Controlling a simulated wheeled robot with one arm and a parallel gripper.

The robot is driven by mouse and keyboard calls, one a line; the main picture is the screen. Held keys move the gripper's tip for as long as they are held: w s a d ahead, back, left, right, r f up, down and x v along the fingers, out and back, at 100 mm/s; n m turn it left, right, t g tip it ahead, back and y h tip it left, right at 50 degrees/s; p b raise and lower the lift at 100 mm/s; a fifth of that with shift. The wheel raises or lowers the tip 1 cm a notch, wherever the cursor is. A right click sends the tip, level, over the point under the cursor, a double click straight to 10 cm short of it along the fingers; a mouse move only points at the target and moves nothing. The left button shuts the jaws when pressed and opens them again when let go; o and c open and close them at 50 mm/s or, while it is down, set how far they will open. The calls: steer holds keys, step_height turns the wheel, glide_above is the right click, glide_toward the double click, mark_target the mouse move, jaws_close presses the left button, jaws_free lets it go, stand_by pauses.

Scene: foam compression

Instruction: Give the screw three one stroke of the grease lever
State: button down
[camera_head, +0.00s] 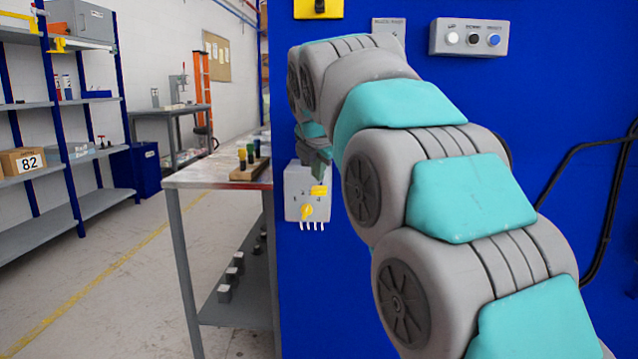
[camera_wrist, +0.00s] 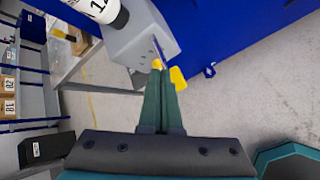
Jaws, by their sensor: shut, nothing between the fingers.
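A grey box (camera_head: 294,186) is mounted on the blue panel, with small markings on its face and several thin white outlets below. On it are a yellow round knob (camera_head: 307,212) and a yellow lever (camera_head: 319,190). In the wrist view the grey box (camera_wrist: 142,38) lies ahead, with one yellow part (camera_wrist: 157,64) right at my fingertips and another yellow part (camera_wrist: 178,78) just right of them. My gripper (camera_wrist: 159,72) is shut with nothing between its fingers. I cannot tell whether the tips touch the yellow part. In the head view my arm partly covers the gripper.
A metal table (camera_head: 215,178) stands left of the panel, with a wooden block (camera_head: 249,169) holding coloured-top items. A button box (camera_head: 470,38) is on the panel at upper right. A white-labelled cylinder (camera_wrist: 108,14) is close by in the wrist view. Floor is clear at left.

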steer(key=shift+r+p, duration=1.85)
steer(key=shift+r, duration=0.6)
steer(key=s+d+f+m+g+h, duration=0.1)
steer(key=s+d+f+m+g, duration=0.2)
steer(key=s+d+f+m, duration=0.5)
steer(key=s+d+f+m+g, duration=0.3)
steer(key=s+d+f+m, duration=0.25)
steer(key=s+f, duration=0.5)
steer(key=s+d+f+m+g, duration=0.2)
steer(key=s+f+m, duration=0.5)
steer(key=s, duration=0.6)
steer(key=s+d+f+m+g, duration=0.2)
steer(key=s+f+m+g, duration=0.1)
steer(key=s+f+m, duration=0.4)
steer(key=s+f, duration=0.3)
steer(key=s, duration=0.4)
steer(key=shift+f, duration=0.25)
